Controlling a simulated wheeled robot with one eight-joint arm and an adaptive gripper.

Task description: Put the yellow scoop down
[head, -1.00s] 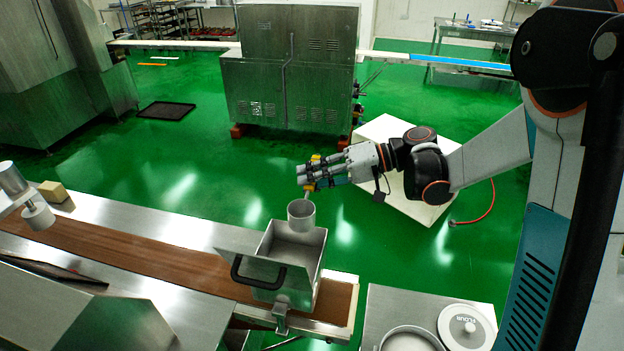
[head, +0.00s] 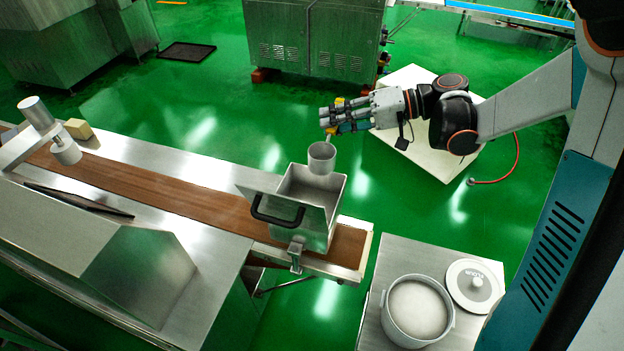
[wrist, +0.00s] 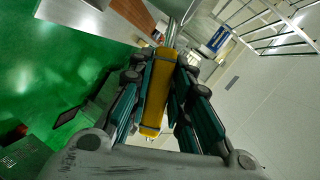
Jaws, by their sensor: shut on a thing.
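The scoop has a yellow handle and a metal cup (head: 321,157). My gripper (head: 338,117) is shut on the handle, and the cup hangs below and to the left of the fingers. In the wrist view the yellow handle (wrist: 157,95) lies between the teal finger pads, with a metal shaft running up from it. In the head view the cup is at the far edge of an open metal hopper (head: 330,215); I cannot tell if it touches the hopper.
The hopper has a black handle and sits at the end of a brown conveyor belt (head: 150,190). A pot of white powder (head: 418,308) and a round lid (head: 474,284) stand on a steel table at the lower right. A white box (head: 420,158) is behind my gripper.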

